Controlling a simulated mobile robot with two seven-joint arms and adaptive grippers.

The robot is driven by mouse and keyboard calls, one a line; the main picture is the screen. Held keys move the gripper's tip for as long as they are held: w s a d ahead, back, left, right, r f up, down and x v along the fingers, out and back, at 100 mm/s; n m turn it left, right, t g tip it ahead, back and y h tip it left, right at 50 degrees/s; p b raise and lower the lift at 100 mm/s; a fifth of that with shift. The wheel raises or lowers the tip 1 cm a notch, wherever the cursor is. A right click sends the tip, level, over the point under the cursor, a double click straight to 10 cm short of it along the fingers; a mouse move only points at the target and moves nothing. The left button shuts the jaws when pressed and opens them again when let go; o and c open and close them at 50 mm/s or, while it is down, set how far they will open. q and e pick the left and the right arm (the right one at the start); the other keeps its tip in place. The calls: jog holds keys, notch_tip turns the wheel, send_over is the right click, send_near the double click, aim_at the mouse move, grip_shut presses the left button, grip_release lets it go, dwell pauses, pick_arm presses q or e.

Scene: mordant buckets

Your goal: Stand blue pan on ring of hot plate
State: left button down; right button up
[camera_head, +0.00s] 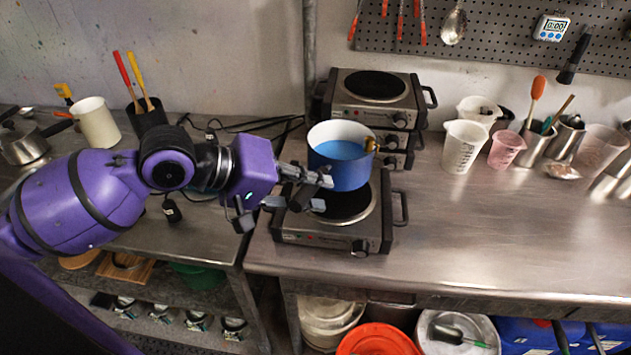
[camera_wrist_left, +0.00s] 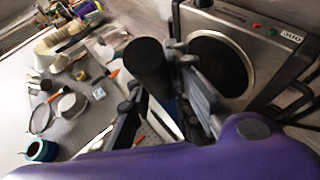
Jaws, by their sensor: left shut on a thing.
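The blue pan (camera_head: 349,178) is upright in the head view, with a pale inside and blue liquid in it. My left gripper (camera_head: 318,190) is at the pan's left side and shut on it; the exact grip is partly hidden. In the left wrist view a dark cylinder (camera_wrist_left: 148,66), perhaps the pan's handle, stands by the fingers. The pan covers the back part of the front hot plate's dark ring (camera_head: 348,208). I cannot tell whether its base touches the hot plate (camera_head: 325,240). My right gripper is not in view.
Stacked hot plates (camera_head: 375,88) stand close behind the pan. White measuring beakers (camera_head: 462,148), a pink cup (camera_head: 506,150) and metal tool pots stand at the back right. The steel bench (camera_head: 480,230) is clear right of the hot plate. A gap separates it from the left bench.

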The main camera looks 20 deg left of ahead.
pick_arm(q)
jog(key=shift+r, duration=0.1)
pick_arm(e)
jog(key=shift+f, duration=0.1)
pick_arm(q)
notch_tip(320, 180, down, 6)
jog(key=b, duration=0.4)
jog(key=shift+r, duration=0.25)
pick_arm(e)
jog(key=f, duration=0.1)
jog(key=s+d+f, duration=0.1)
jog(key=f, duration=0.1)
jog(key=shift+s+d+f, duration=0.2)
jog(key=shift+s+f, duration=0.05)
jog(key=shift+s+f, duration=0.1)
pick_arm(q)
jog(key=shift+a+r+p, duration=0.1)
jog(key=shift+p, duration=0.25)
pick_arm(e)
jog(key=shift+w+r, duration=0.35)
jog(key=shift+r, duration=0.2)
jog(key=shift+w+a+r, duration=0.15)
pick_arm(q)
jog(key=shift+w+p, duration=0.1)
jog(key=shift+p, duration=0.25)
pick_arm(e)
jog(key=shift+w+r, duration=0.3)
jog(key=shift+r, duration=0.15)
